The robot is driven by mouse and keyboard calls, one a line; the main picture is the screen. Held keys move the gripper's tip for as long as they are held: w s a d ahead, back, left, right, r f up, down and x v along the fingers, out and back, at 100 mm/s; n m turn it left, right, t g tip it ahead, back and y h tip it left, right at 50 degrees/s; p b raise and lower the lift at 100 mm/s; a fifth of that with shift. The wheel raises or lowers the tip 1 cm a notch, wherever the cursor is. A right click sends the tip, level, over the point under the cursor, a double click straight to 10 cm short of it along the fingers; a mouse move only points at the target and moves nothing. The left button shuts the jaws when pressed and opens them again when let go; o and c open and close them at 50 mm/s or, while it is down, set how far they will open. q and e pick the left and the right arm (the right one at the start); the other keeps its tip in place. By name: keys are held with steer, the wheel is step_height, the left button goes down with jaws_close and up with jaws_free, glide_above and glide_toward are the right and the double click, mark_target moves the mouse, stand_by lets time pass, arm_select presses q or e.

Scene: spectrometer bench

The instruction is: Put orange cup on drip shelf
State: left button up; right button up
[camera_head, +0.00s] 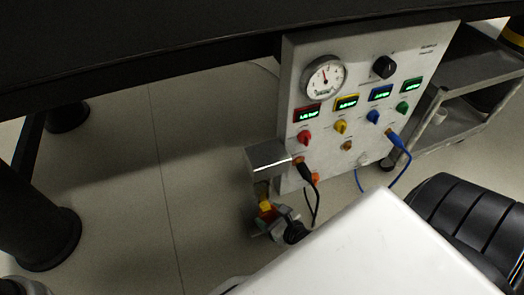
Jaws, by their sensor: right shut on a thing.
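My right gripper (268,222) is low in front of the instrument panel, below the metal box that juts from the panel's left edge. It is shut on a small orange thing (266,214), which looks like the orange cup. The cup is mostly hidden by the fingers, and a yellow patch shows just above it. The grey metal box (268,158) has a flat top and may be the drip shelf; I cannot tell for sure. The held thing is below this box and apart from its top.
The white panel (294,95) carries a round gauge (324,78), lit displays and coloured knobs. Black and blue cables (404,160) hang from it. A grey cart (455,121) with a white cup (440,116) stands right. A dark tabletop (120,40) overhangs above.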

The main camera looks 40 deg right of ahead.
mark_target(262, 214)
steer(key=w, duration=0.3)
steer(key=shift+w+a+r, duration=0.1)
steer(key=shift+a, duration=0.15)
steer(key=shift+f+b, duration=0.35)
steer(key=shift+f, duration=0.1)
steer(key=shift+r, duration=0.1)
steer(key=shift+f, duration=0.25)
steer(key=o, duration=1)
steer(key=shift+r, duration=0.1)
